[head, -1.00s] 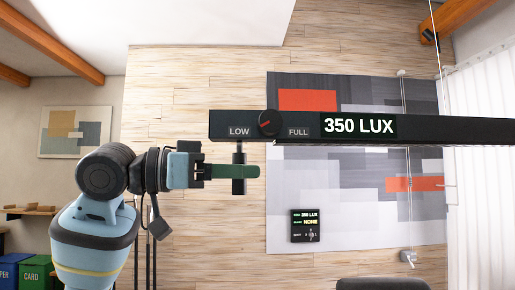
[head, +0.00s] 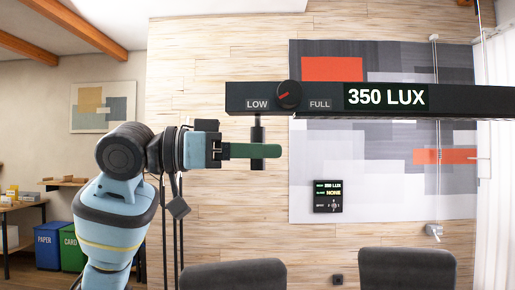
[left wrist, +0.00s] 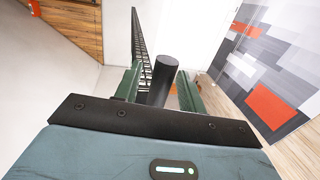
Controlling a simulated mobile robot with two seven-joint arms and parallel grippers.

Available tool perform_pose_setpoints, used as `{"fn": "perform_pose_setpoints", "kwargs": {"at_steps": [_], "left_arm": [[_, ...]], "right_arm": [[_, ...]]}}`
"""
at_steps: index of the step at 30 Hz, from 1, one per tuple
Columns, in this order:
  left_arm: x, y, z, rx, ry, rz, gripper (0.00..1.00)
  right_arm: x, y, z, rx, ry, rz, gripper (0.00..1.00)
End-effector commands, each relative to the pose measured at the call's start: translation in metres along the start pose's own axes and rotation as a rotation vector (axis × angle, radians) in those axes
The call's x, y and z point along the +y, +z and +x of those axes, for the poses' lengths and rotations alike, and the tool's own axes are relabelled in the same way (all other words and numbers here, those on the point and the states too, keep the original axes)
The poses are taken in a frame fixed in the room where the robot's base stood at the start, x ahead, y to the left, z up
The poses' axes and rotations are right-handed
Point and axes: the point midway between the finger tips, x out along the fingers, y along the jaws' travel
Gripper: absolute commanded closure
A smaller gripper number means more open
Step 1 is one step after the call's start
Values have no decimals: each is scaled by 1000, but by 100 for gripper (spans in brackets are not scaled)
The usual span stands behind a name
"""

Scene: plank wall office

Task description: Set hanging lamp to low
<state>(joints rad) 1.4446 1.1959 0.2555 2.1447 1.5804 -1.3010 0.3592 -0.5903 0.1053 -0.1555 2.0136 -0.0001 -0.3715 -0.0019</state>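The hanging lamp is a long black bar (head: 450,101) at upper right, lettered LOW and FULL on either side of a round knob (head: 288,94) with a slanted red mark. Its display (head: 386,97) reads 350 LUX. A short black handle (head: 258,134) hangs under the LOW lettering and also shows in the left wrist view (left wrist: 166,76). My left gripper (head: 268,151) has its green fingers at the handle's lower part. In the left wrist view the fingers stand on both sides of the handle, with a gap visible on the left. My right gripper is not in view.
A wall panel (head: 328,196) shows 350 LUX and NONE. Two dark chairs (head: 234,276) (head: 407,270) stand below. Blue (head: 48,247) and green (head: 72,248) bins and a shelf are at left. The space around the handle is clear.

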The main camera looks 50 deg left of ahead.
Motion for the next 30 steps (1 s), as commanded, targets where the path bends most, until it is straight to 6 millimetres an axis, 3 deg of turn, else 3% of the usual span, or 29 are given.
{"fn": "perform_pose_setpoints", "kwargs": {"at_steps": [10,22,30], "left_arm": [[-1,-2,-8,7,-4,-1,60],[-1,0,-64,4,-4,-1,60],[0,-1,-79,4,-1,0,60]], "right_arm": [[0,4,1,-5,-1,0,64],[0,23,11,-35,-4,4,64],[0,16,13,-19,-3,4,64]]}}
